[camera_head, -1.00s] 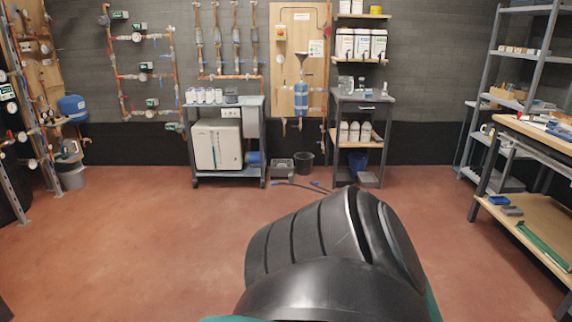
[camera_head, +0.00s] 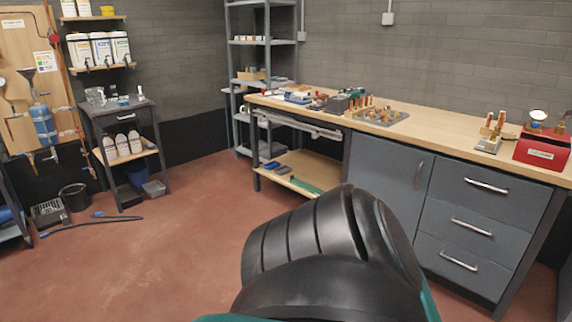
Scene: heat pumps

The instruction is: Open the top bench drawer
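The top bench drawer (camera_head: 510,184) is the upper of three dark grey drawer fronts at the right end of the long bench. Its bright bar handle (camera_head: 487,186) runs across the front, and the drawer looks shut. Below it are the middle drawer (camera_head: 457,221) and the bottom drawer (camera_head: 450,257), each with a similar handle, both shut. A grey cupboard door (camera_head: 380,170) is just left of them. Neither of my grippers shows in the view.
The bench's wooden top (camera_head: 440,138) holds copper fittings on a tray, a red toolbox (camera_head: 541,148) and other tools. Grey shelving (camera_head: 262,60) stands behind its left end. A small workstand (camera_head: 120,150) is at left. The red floor (camera_head: 190,240) between is clear, apart from a hose.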

